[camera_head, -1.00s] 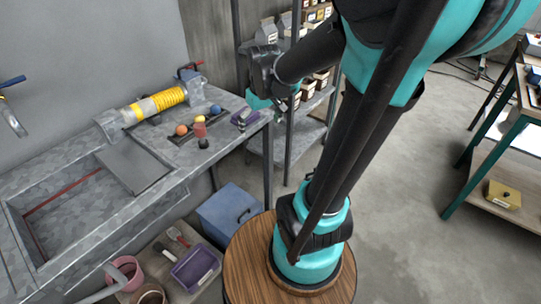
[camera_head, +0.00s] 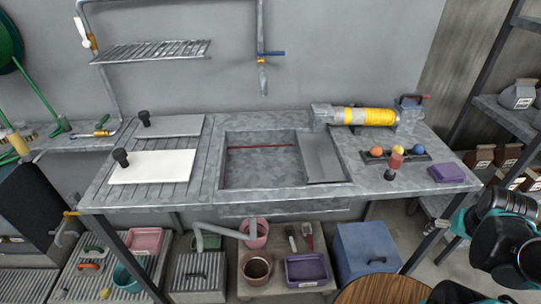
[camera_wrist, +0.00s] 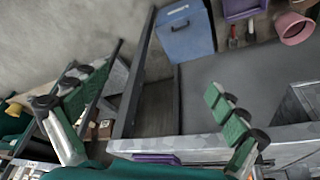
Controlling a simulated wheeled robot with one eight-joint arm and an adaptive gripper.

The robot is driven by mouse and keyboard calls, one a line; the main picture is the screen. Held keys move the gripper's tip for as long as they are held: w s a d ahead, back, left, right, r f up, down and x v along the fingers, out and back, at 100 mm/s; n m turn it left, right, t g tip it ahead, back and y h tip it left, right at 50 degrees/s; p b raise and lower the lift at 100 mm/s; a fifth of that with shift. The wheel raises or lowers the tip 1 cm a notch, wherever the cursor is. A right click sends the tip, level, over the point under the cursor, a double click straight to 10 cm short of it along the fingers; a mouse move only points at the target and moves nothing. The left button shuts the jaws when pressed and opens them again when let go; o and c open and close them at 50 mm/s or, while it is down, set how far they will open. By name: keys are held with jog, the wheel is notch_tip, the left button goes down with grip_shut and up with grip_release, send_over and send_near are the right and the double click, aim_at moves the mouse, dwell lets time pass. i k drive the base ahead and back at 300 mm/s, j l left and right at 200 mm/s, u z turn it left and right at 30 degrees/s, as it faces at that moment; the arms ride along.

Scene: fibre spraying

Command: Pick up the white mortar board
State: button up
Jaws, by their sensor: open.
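The white mortar board (camera_head: 150,168) lies flat on the ribbed left end of the metal sink counter. A black knob stands at its upper left corner. Behind it lies a grey board (camera_head: 180,126) with a similar black knob. My gripper (camera_wrist: 152,90) is open, its green-padded fingers wide apart with nothing between them. In the head view only part of my arm shows at the lower right edge, far from the white board. The wrist view does not show the white board.
The sink basin (camera_head: 255,172) sits mid-counter, right of the white board. A yellow-hosed cylinder (camera_head: 365,116), coloured balls on a tray and a purple block (camera_head: 446,173) occupy the right end. A wire shelf (camera_head: 150,52) and pipes hang above. A blue box (camera_head: 366,250) stands below.

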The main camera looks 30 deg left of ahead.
aim_at(161, 167)
jog(key=j+u, duration=0.15)
jog(key=u, duration=0.25)
jog(key=k+j+u, duration=0.1)
jog(key=u, duration=0.3)
jog(key=j+u, duration=0.35)
jog(key=u, duration=1.1)
jog(key=k, duration=0.05)
